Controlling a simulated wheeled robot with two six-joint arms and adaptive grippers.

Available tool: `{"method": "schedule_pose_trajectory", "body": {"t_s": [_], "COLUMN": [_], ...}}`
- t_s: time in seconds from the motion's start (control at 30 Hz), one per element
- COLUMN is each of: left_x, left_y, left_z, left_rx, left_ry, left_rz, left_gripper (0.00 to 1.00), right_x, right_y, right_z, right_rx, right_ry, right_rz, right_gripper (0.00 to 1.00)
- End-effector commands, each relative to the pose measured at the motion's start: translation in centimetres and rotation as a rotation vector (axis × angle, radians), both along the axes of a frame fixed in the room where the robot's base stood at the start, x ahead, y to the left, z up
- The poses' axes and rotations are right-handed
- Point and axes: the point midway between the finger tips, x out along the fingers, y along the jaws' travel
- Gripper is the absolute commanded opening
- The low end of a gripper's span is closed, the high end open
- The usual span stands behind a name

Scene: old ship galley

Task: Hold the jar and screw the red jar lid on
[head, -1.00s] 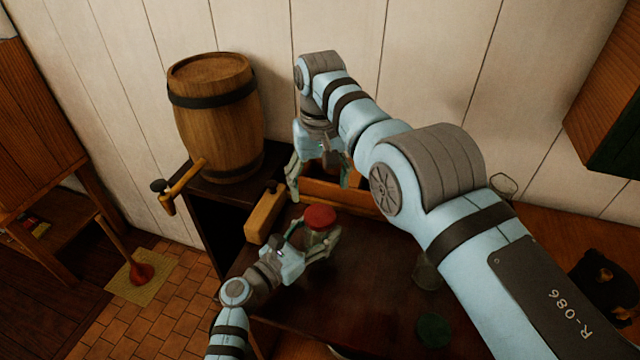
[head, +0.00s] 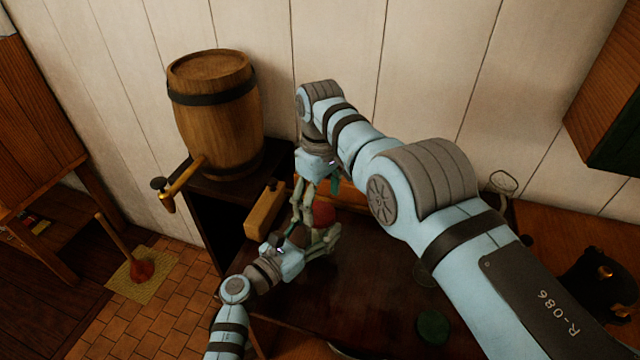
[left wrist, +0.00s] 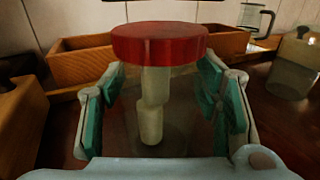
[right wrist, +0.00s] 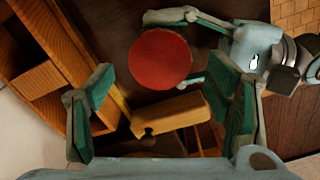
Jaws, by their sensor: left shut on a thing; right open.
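My left gripper (head: 318,238) is shut on the clear glass jar (left wrist: 152,112), which is upright with pale pieces inside. The left wrist view shows its green-padded fingers on both sides of the glass. The red jar lid (left wrist: 160,42) sits level on top of the jar; I cannot tell how tight it is. It also shows in the head view (head: 322,214) and in the right wrist view (right wrist: 160,59). My right gripper (right wrist: 163,82) is open and empty, pointing down close to the lid, which lies beyond its fingertips. In the head view its fingers partly hide the lid.
A wooden block (head: 265,210) and a wooden compartment box (left wrist: 84,64) stand close to the jar. A barrel (head: 217,115) with a tap stands at the left. A dark green round thing (head: 433,327) lies on the dark tabletop (head: 370,290), whose front middle is clear.

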Motion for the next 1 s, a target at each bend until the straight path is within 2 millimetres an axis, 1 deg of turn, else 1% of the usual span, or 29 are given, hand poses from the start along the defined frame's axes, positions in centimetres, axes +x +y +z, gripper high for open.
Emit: {"method": "schedule_pose_trajectory", "body": {"t_s": [0.03,0.1,0.2,0.5,0.53,0.83,1.0], "left_x": [0.0,0.0,0.0,0.0,0.0,0.0,0.0], "left_y": [0.0,0.0,0.0,0.0,0.0,0.0,0.0], "left_z": [0.0,0.0,0.0,0.0,0.0,0.0,0.0], "left_rx": [0.000,0.000,0.000,0.000,0.000,0.000,0.000], "left_ry": [0.000,0.000,0.000,0.000,0.000,0.000,0.000], "left_rz": [0.000,0.000,0.000,0.000,0.000,0.000,0.000], "left_gripper": [0.00,0.00,0.00,0.00,0.00,0.00,0.00], "right_x": [0.0,0.1,0.1,0.0,0.0,0.0,0.0], "right_y": [0.0,0.1,0.0,0.0,0.0,0.0,0.0], "right_z": [-0.8,-1.7,-2.4,-2.7,-2.7,-2.7,-2.7], "right_rx": [0.001,0.002,0.002,-0.001,-0.001,-0.001,-0.001], "right_ry": [0.002,-0.001,-0.001,-0.001,-0.001,-0.001,-0.001], "right_rz": [0.001,0.001,0.000,-0.001,-0.001,-0.001,-0.004], "right_gripper": [0.72,0.72,0.72,0.72,0.71,0.23,0.22]}}
